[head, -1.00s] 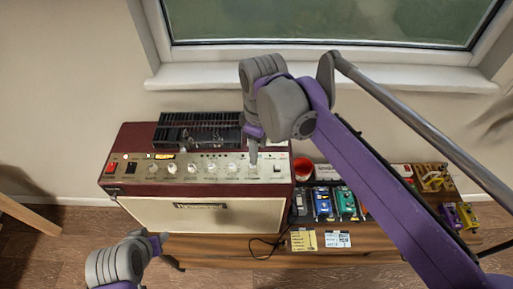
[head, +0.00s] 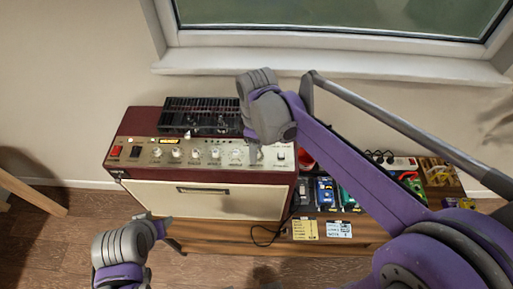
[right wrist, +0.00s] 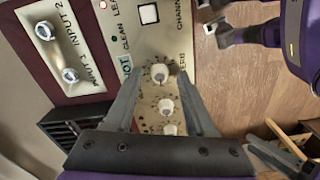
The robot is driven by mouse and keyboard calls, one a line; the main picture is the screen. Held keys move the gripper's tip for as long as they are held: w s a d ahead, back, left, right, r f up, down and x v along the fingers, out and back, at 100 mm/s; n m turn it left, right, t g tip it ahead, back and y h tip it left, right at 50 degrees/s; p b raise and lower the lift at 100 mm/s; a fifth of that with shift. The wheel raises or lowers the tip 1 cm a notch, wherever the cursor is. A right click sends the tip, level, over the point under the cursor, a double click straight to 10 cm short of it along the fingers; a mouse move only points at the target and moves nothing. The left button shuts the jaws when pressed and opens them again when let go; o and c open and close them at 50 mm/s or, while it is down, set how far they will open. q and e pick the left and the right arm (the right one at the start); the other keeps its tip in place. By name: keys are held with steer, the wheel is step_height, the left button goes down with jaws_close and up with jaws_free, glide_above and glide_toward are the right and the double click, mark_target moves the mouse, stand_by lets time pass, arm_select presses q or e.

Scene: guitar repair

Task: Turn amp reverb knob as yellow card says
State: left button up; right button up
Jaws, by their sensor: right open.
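The amp (head: 205,199) has a dark red case, a cream front and a silver control panel with a row of knobs. My right gripper (head: 254,154) points down over the panel's right part and hides a knob there. In the right wrist view its open fingers (right wrist: 158,88) stand either side of the knob row. The knob (right wrist: 159,73) nearest the channel switch lies between the fingertips; its partly hidden label ends in "ERB". I cannot tell whether they touch. The yellow card (head: 305,229) lies on the bench, its writing unreadable. My left gripper (head: 154,224) is open and empty before the amp.
A white card (head: 338,229) lies beside the yellow one. Several pedals (head: 325,193) stand right of the amp, near a red cup (head: 306,160) and a power strip (head: 404,163). A black slotted unit (head: 200,115) sits on the amp. A window is behind.

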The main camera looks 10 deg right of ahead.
steer(key=shift+f, duration=0.1)
jaws_close()
steer(key=shift+m, duration=0.3)
steer(key=m, duration=0.3)
steer(key=shift+b, duration=0.35)
steer(key=m, duration=0.5)
steer(key=m+b, duration=0.1)
steer(key=m, duration=0.3)
arm_select(q)
steer(key=shift+s+f, duration=0.3)
steer(key=shift+f, duration=0.4)
steer(key=shift+s+f, duration=0.3)
steer(key=shift+f, duration=0.35)
arm_select(e)
steer(key=shift+m, duration=2.6)
